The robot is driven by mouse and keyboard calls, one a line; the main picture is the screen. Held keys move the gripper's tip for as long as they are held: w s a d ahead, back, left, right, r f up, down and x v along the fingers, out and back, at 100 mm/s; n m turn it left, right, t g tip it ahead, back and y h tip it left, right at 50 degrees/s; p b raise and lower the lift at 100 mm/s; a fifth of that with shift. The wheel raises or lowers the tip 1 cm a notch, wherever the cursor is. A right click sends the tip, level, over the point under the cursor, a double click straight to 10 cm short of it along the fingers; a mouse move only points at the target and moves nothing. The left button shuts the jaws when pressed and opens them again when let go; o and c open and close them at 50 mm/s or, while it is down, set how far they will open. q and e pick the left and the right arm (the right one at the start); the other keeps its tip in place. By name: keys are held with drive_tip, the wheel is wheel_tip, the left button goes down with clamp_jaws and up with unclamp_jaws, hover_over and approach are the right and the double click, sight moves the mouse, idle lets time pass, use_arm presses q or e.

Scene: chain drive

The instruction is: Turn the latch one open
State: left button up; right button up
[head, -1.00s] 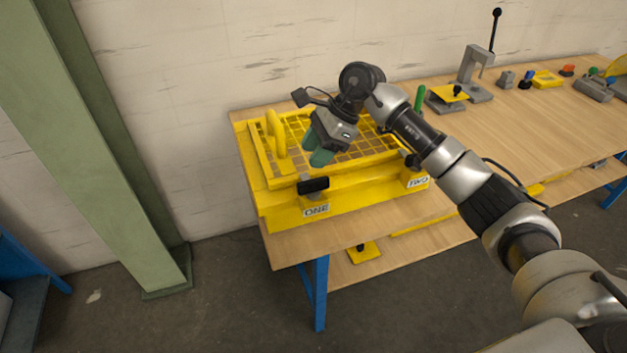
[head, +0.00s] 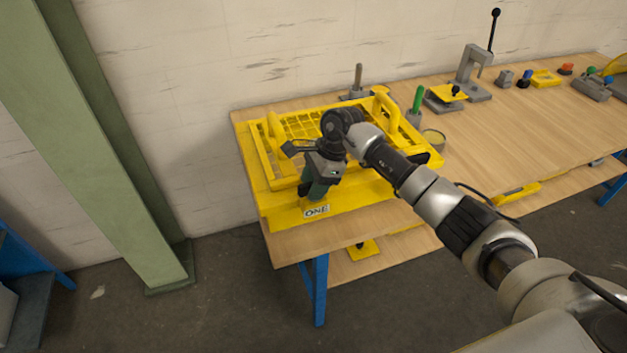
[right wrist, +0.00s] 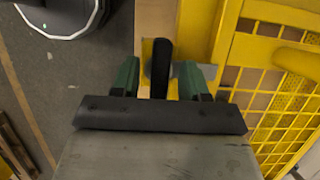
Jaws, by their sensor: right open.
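Latch one sits at the front of the yellow frame (head: 285,217), above the ONE label (head: 316,211). In the head view my gripper hides it. In the right wrist view its black handle (right wrist: 160,66) stands between my two green fingertips, with a grey piece beside it. My right gripper (head: 314,188) is over the latch, pointing down. In the right wrist view the gripper (right wrist: 160,80) is open, with a visible gap on each side of the handle. Latch two is hidden behind my arm. My left gripper is not in view.
The yellow mesh guard (head: 259,162) with its handles lies just behind the latch. A green handle (head: 418,98), a round tin (head: 433,138) and a grey press (head: 470,75) stand farther right on the wooden table. A green pillar (head: 110,150) is to the left.

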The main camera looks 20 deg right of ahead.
drive_tip(key=shift+c, duration=0.3)
clamp_jaws()
